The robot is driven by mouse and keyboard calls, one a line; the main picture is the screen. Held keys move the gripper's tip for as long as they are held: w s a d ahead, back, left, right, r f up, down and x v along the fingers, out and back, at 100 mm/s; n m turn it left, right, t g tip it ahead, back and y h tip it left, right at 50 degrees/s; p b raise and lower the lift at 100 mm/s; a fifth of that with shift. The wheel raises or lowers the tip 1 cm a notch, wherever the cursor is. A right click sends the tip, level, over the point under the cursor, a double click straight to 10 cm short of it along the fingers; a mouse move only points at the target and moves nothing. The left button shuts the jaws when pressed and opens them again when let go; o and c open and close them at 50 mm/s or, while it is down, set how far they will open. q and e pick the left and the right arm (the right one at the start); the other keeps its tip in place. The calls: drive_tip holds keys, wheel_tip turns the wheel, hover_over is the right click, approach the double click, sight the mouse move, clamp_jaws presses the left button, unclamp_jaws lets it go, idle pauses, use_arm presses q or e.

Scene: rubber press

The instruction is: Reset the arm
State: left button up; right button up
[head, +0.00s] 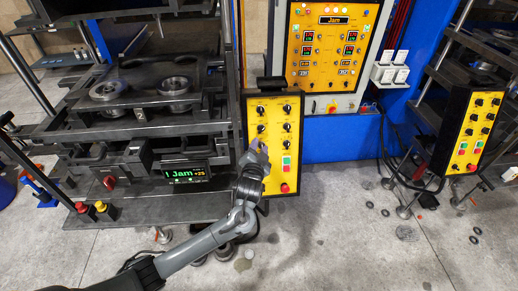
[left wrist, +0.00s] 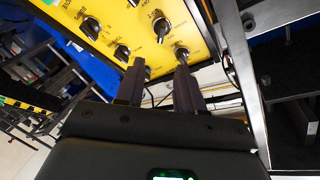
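My left arm reaches in from the bottom left, with its gripper (head: 257,148) in front of the yellow control panel (head: 262,105). In the left wrist view the two dark fingers (left wrist: 160,72) are apart with a gap between them and hold nothing that I can see. Their tips are close to black knobs on the yellow panel face; a knob (left wrist: 182,52) shows just beyond the right finger. I cannot tell whether a fingertip touches a knob. My right gripper is out of view.
The rubber press (head: 130,110) stands at left, with a small display (head: 187,175) reading "Jam". A tall yellow cabinet panel (head: 331,50) is behind. Another yellow control panel (head: 471,130) is at right. Grey floor (head: 340,230) is open at centre front, with small rings at right.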

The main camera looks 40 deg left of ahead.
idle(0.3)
use_arm(q)
drive_tip(key=s+d+f+g+h+p, duration=0.2)
drive_tip(key=s+d+f, duration=0.2)
drive_tip(key=s+f, duration=0.4)
drive_tip(key=s+d+f+g+h+p, duration=0.2)
drive_tip(key=s+d+f, duration=0.2)
drive_tip(key=s+f, duration=0.45)
drive_tip(key=s+d+r+g+h, duration=0.2)
drive_tip(key=s+d+r+g, duration=0.1)
drive_tip(key=s, duration=0.7)
drive_tip(key=s+d+r+g+h+p, duration=0.1)
drive_tip(key=s+d+r+g, duration=0.3)
drive_tip(key=s, duration=0.6)
wheel_tip(320, 180, up, 2)
drive_tip(key=d+h, duration=0.1)
drive_tip(key=d, duration=0.1)
drive_tip(key=shift+d+h, duration=0.3)
drive_tip(key=shift+d, duration=0.1)
